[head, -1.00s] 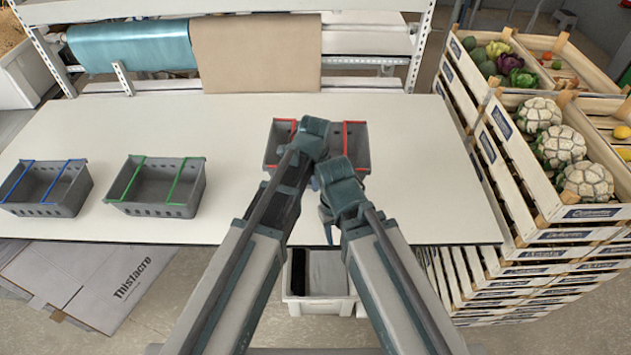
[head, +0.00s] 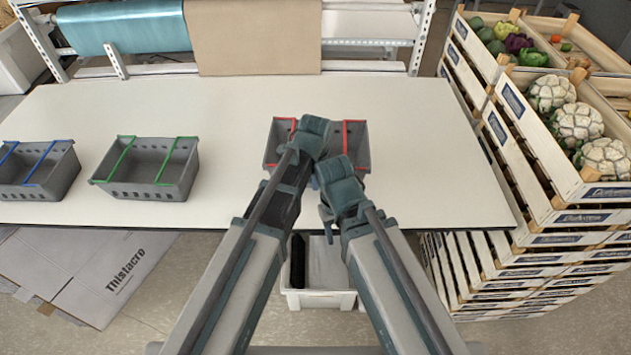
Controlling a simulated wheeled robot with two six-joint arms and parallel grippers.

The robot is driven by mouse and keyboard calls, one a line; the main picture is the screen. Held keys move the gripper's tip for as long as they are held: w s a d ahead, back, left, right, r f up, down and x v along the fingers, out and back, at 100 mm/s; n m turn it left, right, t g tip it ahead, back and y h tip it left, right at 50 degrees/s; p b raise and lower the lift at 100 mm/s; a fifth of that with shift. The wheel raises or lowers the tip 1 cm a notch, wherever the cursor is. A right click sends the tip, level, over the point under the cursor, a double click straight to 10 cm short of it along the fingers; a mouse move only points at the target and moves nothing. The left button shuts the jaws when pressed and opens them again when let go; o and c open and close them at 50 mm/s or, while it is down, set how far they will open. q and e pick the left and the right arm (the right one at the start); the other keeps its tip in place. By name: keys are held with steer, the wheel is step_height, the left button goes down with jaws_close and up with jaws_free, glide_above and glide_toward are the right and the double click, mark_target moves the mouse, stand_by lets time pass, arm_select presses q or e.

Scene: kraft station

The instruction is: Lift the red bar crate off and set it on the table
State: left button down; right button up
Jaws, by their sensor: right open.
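The red bar crate (head: 361,148) is a grey slotted crate with two red bars, near the middle of the head view. It looks level. My two arms cover its centre and part of its near side. My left gripper (head: 312,134) is over the crate's middle, between the bars; its fingertips are hidden. My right gripper (head: 339,175) is lower, at the crate's near side, and is open. The contact points are hidden. The white table (head: 400,100) lies below the crate; I cannot tell whether they touch.
A crate with green bars (head: 148,170) and one with blue bars (head: 40,172) stand on the table to the left. Stacked wooden vegetable crates (head: 545,190) stand along the right edge. A rack with rolls (head: 260,40) stands behind. The table's right part is clear.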

arm_select(q)
steer(key=shift+f+b, duration=1.75)
steer(key=shift+f, duration=0.4)
steer(key=shift+f+b, duration=0.4)
steer(key=shift+b, duration=0.05)
steer(key=c, duration=1)
jaws_free()
steer(key=shift+r, duration=0.1)
steer(key=r+p, duration=0.4)
steer(key=s+r+p, duration=0.1)
steer(key=r+p, duration=0.4)
steer(key=s+r+p, duration=0.1)
steer(key=r+p, duration=0.3)
steer(key=shift+r+p, duration=0.25)
steer(key=shift+p, duration=0.1)
